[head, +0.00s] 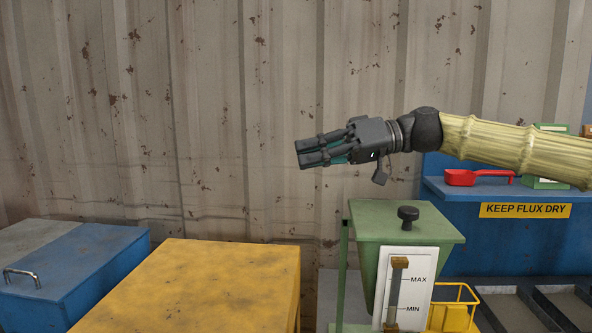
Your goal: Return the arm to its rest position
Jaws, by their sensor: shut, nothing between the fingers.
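My gripper (302,154) is in the upper middle of the head view, at the end of my pale yellow arm, which reaches in from the right. The gripper points left and its dark fingers are shut with nothing between them. It hangs in the air in front of the corrugated wall and touches nothing that I can see. In the picture it is above and to the left of the green hopper (400,225).
A yellow box (200,285) and a blue box (90,265) stand left. A blue shelf (450,190) with a red scoop (478,177) is right. Space left of my gripper is clear.

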